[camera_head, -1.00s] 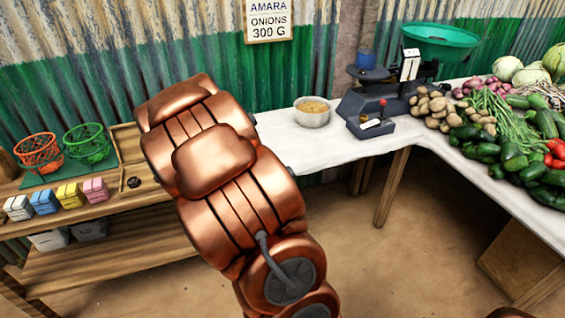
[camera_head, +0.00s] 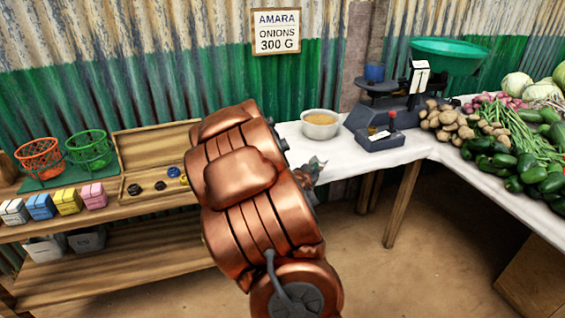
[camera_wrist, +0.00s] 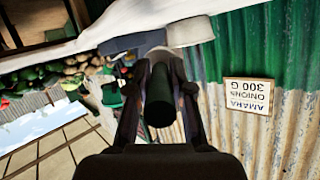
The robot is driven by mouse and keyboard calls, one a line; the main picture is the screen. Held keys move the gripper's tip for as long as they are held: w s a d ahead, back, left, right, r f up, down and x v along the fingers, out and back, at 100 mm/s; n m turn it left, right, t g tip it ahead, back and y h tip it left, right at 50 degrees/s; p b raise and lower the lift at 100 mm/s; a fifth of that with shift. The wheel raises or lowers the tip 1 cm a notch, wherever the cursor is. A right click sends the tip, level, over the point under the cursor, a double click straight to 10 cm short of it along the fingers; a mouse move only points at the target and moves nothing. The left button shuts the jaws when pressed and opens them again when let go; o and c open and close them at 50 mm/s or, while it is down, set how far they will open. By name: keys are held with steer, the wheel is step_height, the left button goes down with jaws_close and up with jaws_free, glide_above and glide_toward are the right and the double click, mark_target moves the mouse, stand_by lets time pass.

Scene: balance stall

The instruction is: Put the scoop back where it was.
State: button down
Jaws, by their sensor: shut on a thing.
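My gripper (camera_wrist: 160,80) is shut on a dark, rounded handle (camera_wrist: 160,108) in the wrist view, which I take to be the scoop's. In the head view, a bit of my gripper (camera_head: 312,172) shows beyond my copper arm, in front of the white table's left end. A pale bowl (camera_head: 320,131) of tan contents stands on that table, up and to the right of my gripper. The bowl also shows in the wrist view (camera_wrist: 190,31).
The scale (camera_head: 395,105) with its green pan (camera_head: 447,56) and a dark tray (camera_head: 380,140) stand right of the bowl. Vegetables fill the right table. An open wooden box (camera_head: 150,150) with dark weights, baskets and small cartons occupy the left shelf.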

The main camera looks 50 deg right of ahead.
steer(key=w+d+p, duration=0.1)
steer(key=w, duration=0.3)
steer(key=w+d+f+p, duration=0.1)
steer(key=w, duration=0.4)
steer(key=w+d, duration=0.1)
steer(key=w, duration=0.4)
steer(key=shift+f+p, duration=0.2)
steer(key=shift+p, duration=0.2)
steer(key=shift+f, duration=1.8)
steer(key=shift+f, duration=0.1)
steer(key=c, duration=1)
jaws_free()
steer(key=shift+c, duration=0.2)
